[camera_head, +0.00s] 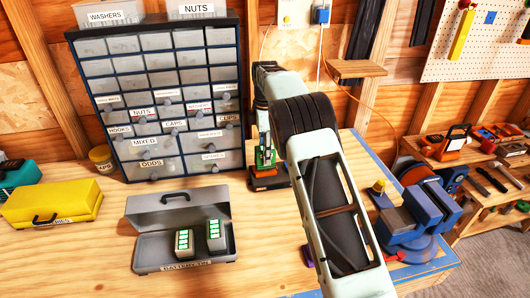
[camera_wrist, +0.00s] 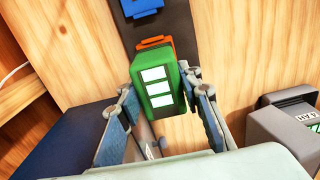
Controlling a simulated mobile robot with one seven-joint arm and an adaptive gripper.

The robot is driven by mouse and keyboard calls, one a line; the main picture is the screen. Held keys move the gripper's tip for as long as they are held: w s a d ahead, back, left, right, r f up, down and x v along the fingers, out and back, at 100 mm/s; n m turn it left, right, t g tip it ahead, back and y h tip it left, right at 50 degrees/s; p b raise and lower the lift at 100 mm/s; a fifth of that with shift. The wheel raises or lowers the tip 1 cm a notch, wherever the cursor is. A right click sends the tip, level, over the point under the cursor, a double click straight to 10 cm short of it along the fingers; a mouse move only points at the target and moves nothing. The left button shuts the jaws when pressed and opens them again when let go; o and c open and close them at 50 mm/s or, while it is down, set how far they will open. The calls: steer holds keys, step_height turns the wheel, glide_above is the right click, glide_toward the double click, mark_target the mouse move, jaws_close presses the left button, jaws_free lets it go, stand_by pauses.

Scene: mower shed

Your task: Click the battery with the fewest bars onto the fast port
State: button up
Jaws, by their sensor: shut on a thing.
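My gripper (camera_wrist: 165,105) is shut on a green battery (camera_wrist: 162,85), with one finger on each side of it. Pale panels show on the battery's face; I cannot tell how many are lit bars. Beyond its far end are an orange port piece (camera_wrist: 155,42) and a blue one (camera_wrist: 140,7) on a dark strip. I cannot tell whether the battery touches the orange piece, or which port is the fast one. In the head view the held battery (camera_head: 265,157) shows small above a dark and orange base (camera_head: 268,182). Two other batteries (camera_head: 184,242) (camera_head: 216,235) with green bars stand in the grey tin.
The open grey battery tin (camera_head: 150,255) is on the bench front. A drawer cabinet (camera_head: 120,100) stands behind it. A yellow box (camera_head: 50,204) is at left and a blue vise (camera_head: 415,215) at right. A grey block (camera_wrist: 290,125) shows at the wrist view's right.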

steer(key=shift+f+b, duration=0.35)
steer(key=shift+f, duration=0.3)
steer(key=o, duration=1.3)
steer(key=shift+o, duration=0.2)
